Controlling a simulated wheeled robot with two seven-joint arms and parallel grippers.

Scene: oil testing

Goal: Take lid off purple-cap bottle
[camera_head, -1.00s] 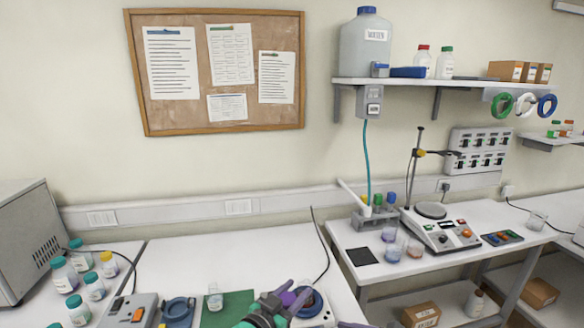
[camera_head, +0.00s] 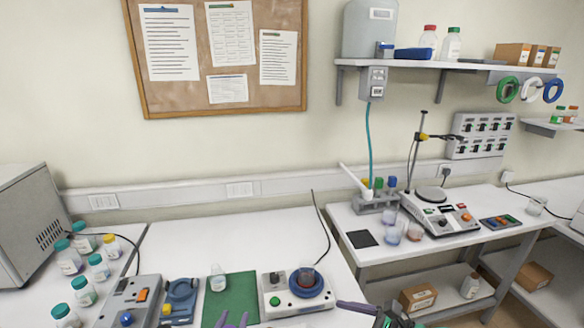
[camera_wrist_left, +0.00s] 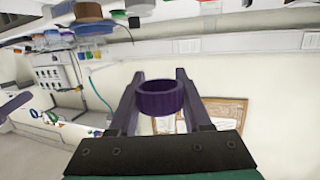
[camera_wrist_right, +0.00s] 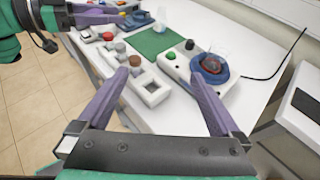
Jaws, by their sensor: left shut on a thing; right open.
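My left gripper (camera_wrist_left: 158,100) is shut on a purple ring-shaped lid (camera_wrist_left: 160,97), held between its fingers in the left wrist view, with no bottle visible attached. In the head view only the purple fingertips of my left gripper (camera_head: 232,319) show at the bottom edge. My right gripper (camera_wrist_right: 165,85) is open, with nothing between its fingers; in the head view a purple finger of it (camera_head: 362,309) shows at the bottom right. I cannot make out the body of the purple-cap bottle in any view.
A white device (camera_head: 278,299) holds a blue ring with a beaker (camera_head: 307,274). Beside it lie a green mat (camera_head: 238,292) and a small flask (camera_head: 217,282). A white rack (camera_wrist_right: 150,88) stands near my right fingers. Several teal-capped bottles (camera_head: 97,267) stand at left. The table behind is clear.

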